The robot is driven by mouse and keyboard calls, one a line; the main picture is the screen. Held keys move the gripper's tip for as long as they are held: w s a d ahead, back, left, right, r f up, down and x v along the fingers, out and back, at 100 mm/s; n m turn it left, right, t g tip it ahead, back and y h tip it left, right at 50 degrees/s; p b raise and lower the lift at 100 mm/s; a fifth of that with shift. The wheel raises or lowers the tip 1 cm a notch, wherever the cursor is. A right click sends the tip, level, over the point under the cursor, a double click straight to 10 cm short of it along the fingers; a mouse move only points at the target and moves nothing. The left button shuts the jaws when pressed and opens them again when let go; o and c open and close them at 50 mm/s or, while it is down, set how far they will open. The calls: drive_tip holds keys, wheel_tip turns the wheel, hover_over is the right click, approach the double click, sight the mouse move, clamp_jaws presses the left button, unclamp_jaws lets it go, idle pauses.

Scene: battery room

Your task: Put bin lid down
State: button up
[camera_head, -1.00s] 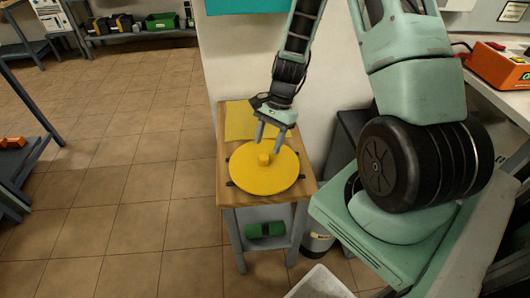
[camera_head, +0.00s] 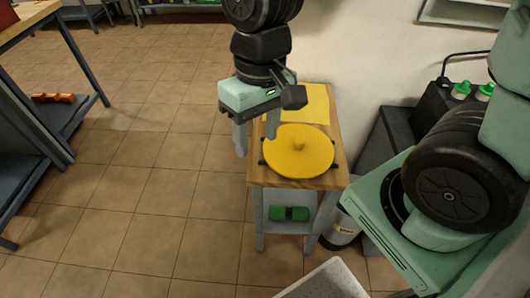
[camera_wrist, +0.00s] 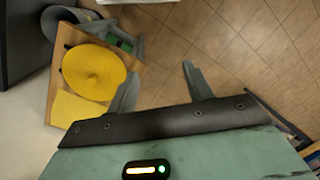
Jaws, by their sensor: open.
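My gripper (camera_head: 256,140) is open and empty. In the head view it appears above and to the left of the lid, with one finger overlapping the lid's left edge in the picture. No contact with the lid shows in the wrist view.
A yellow sheet (camera_head: 305,104) lies on the table behind the lid. A green item (camera_head: 290,213) sits on the shelf below. A bin (camera_head: 341,230) stands to the right of the table, and a pale container (camera_head: 325,282) is in front. Floor to the left is clear.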

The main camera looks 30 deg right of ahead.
drive_tip(key=s+a+r+n+t, duration=0.1)
drive_tip(key=s+a+r+n, duration=0.1)
drive_tip(key=s+n, duration=0.3)
drive_tip(key=shift+s+a+h, duration=0.25)
drive_tip(key=shift+s+h, duration=0.05)
drive_tip(key=shift+s, duration=0.5)
